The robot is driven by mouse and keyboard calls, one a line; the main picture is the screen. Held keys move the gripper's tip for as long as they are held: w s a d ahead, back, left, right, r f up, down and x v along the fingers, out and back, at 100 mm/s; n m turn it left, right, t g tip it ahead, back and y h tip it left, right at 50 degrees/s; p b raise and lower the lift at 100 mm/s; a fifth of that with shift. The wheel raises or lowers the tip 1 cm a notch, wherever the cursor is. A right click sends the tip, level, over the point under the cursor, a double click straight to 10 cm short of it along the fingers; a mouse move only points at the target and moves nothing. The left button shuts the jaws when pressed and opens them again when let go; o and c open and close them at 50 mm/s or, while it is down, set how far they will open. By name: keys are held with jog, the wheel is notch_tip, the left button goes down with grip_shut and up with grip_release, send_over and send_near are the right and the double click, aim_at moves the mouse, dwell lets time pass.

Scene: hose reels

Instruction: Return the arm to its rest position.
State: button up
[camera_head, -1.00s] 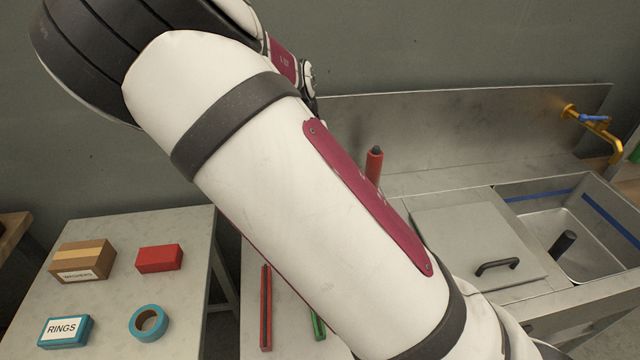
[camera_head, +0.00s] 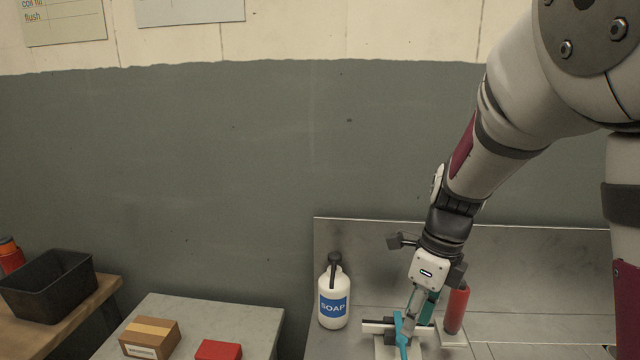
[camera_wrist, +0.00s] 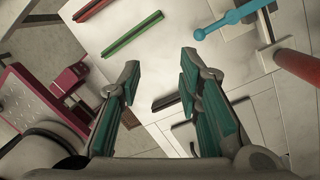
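My arm reaches in from the right in the head view and bends down over the steel counter (camera_head: 345,345). My gripper (camera_head: 416,322) points down above the counter. In the wrist view my gripper (camera_wrist: 159,66) has its teal-padded fingers spread well apart, with nothing between them. In the wrist view this blue piece (camera_wrist: 230,18) lies apart from the fingers, at upper right. A red cylinder (camera_head: 455,310) stands right of my gripper.
A white soap bottle (camera_head: 333,305) stands left of my gripper. A side table (camera_head: 240,310) holds a cardboard box (camera_head: 150,338) and a red box (camera_head: 218,350). A black bin (camera_head: 50,292) sits far left. Red (camera_wrist: 92,8) and green (camera_wrist: 132,34) bars lie below the gripper.

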jog(key=s+d+r+n+t+h, duration=0.1)
jog(key=s+r+n+t, duration=0.2)
jog(key=s+r+n, duration=0.4)
jog(key=s+d+r+n+t, duration=0.1)
jog(key=s+r+n+t, duration=0.1)
jog(key=s+r+n, duration=0.4)
jog(key=shift+s+d+r+n+t+h, duration=0.3)
jog(key=shift+s+n, duration=2.35)
jog(key=shift+n, duration=3.65)
jog(key=shift+a, duration=0.1)
